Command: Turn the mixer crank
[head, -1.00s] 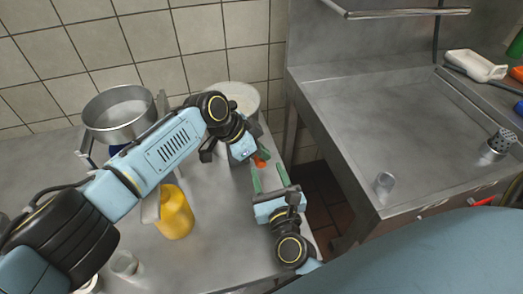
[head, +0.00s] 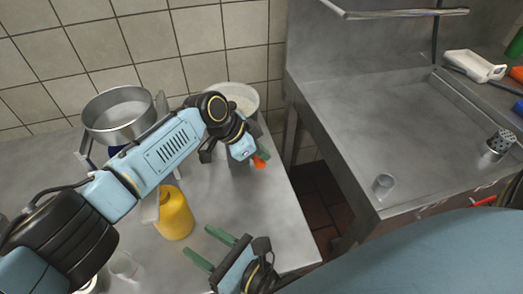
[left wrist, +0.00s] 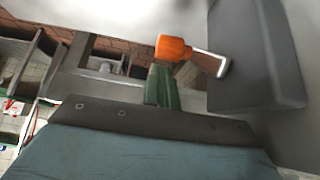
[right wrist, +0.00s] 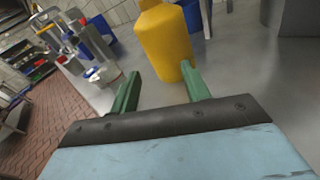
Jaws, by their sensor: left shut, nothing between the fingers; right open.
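The crank has an orange knob (left wrist: 173,47) on a bent metal arm (left wrist: 212,64), beside the dark grey mixer body (left wrist: 258,55) in the left wrist view. In the head view the orange knob (head: 260,163) shows just below my left gripper (head: 264,154), and my left arm hides most of the mixer. My left gripper's green fingers (left wrist: 162,86) are shut with nothing between them, their tips right by the knob. I cannot tell whether they touch it. My right gripper (head: 206,247) is open and empty over the front of the counter.
A yellow bottle (head: 174,214) stands left of my right gripper and beyond its fingers in the right wrist view (right wrist: 163,45). A metal pot (head: 118,116) and a pale bowl (head: 240,98) stand at the back. A gap separates the counter (head: 285,240) from the sink unit (head: 350,120).

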